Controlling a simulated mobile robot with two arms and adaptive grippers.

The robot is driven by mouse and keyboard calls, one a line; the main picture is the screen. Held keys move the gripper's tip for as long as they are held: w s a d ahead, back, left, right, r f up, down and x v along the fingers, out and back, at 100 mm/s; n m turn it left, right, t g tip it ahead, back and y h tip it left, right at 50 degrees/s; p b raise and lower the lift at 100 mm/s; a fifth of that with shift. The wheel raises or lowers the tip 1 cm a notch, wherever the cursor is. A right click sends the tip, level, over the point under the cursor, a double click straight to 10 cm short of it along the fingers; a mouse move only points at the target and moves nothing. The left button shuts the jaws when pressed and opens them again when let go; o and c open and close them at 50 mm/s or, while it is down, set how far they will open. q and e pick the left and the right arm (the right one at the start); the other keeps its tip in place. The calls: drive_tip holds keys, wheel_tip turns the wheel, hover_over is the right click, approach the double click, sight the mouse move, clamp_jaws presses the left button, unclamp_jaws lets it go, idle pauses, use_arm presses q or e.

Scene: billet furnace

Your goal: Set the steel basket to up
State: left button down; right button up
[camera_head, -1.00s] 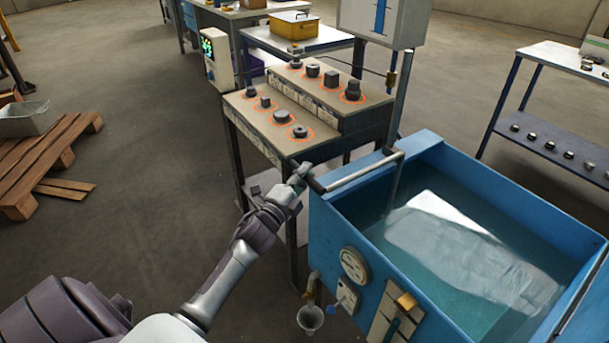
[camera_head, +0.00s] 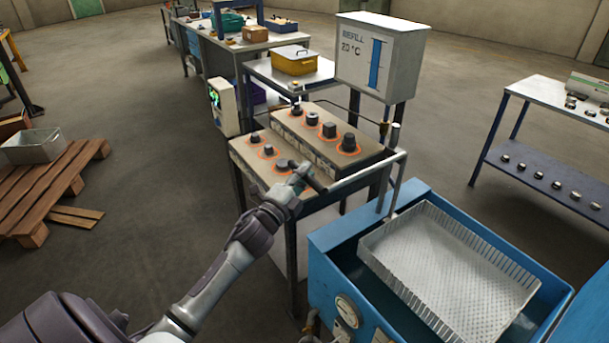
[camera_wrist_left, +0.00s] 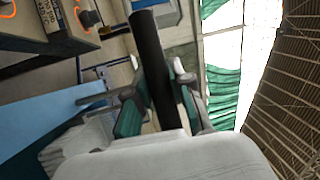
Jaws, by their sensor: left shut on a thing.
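The steel basket (camera_head: 450,275) is a shallow, pale metal tray with slotted walls. In the head view it sits raised at the top of the blue tank (camera_head: 335,240), with its floor in plain sight above the water. A grey bar (camera_head: 355,178) runs from the basket's upright post to a dark handle grip. My left gripper (camera_head: 299,180) is shut on that handle. In the left wrist view the black handle (camera_wrist_left: 150,60) stands between the two fingers (camera_wrist_left: 158,100). My right gripper is not in view.
Behind the handle stands a stepped bench (camera_head: 310,150) with several dark metal pieces in orange rings. A white refill box (camera_head: 380,55) is on a post behind the tank. A shelf rack (camera_head: 545,150) is at right, a wooden pallet (camera_head: 45,185) at left.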

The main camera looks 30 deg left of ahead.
use_arm(q)
drive_tip(key=shift+r, duration=0.45)
drive_tip(key=c, duration=1)
unclamp_jaws()
drive_tip(key=shift+f, duration=0.1)
drive_tip(key=shift+s+f, duration=0.1)
drive_tip(key=shift+f, duration=0.05)
drive_tip(key=shift+s+f, duration=0.1)
drive_tip(key=shift+s, duration=0.2)
drive_tip(key=s, duration=0.3)
drive_tip(key=s+f, duration=0.1)
drive_tip(key=s, duration=0.7)
drive_tip(key=shift+f, duration=0.35)
